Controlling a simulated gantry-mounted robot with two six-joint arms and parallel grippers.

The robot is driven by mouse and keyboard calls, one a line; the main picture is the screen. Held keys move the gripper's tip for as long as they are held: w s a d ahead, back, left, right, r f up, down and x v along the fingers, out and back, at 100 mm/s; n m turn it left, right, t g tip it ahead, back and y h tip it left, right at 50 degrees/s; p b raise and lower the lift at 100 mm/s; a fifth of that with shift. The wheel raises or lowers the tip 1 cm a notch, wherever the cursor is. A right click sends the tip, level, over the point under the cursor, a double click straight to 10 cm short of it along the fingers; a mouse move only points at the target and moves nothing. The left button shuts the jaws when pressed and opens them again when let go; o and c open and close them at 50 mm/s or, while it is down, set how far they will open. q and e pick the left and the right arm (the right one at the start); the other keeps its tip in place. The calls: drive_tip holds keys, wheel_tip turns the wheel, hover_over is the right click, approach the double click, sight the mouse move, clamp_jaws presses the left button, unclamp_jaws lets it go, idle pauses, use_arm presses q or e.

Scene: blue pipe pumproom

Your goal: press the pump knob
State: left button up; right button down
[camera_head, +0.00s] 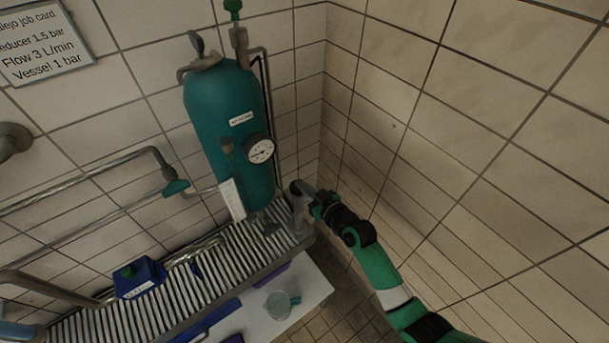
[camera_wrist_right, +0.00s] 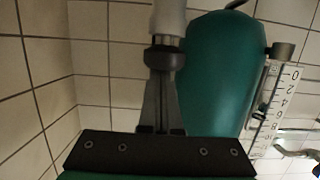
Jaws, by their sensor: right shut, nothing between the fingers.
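A grey upright pump-like fitting (camera_head: 300,214) stands at the right end of the ribbed bench, with a dark knob-like top (camera_head: 293,187). My right gripper (camera_head: 311,197) is close beside that top, coming from the right; I cannot tell whether it touches. In the right wrist view my shut, empty fingers (camera_wrist_right: 161,78) reach toward a dark collar (camera_wrist_right: 164,58) on a pale cylinder (camera_wrist_right: 169,20). No label readably names the pump. My left gripper is not in view.
A teal vessel (camera_head: 221,110) with a round gauge (camera_head: 260,151) stands behind the bench (camera_head: 190,290). A clear cup (camera_head: 279,304) rests on a white surface below. Pipes (camera_head: 85,183) run along the left wall. Tiled walls close in at the right.

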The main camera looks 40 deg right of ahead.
wheel_tip(320, 180, up, 5)
drive_tip(key=p, duration=0.4)
drive_tip(key=shift+r+p, duration=0.15)
drive_tip(key=shift+p, duration=0.25)
drive_tip(key=f+v, duration=0.1)
drive_tip(key=v, duration=0.8)
drive_tip(key=shift+s, duration=0.5)
wheel_tip(320, 180, up, 6)
drive_tip(key=p, duration=0.3)
drive_tip(key=shift+s+a+p, duration=0.1)
drive_tip(key=shift+s+p, duration=0.05)
drive_tip(key=shift+p, duration=0.25)
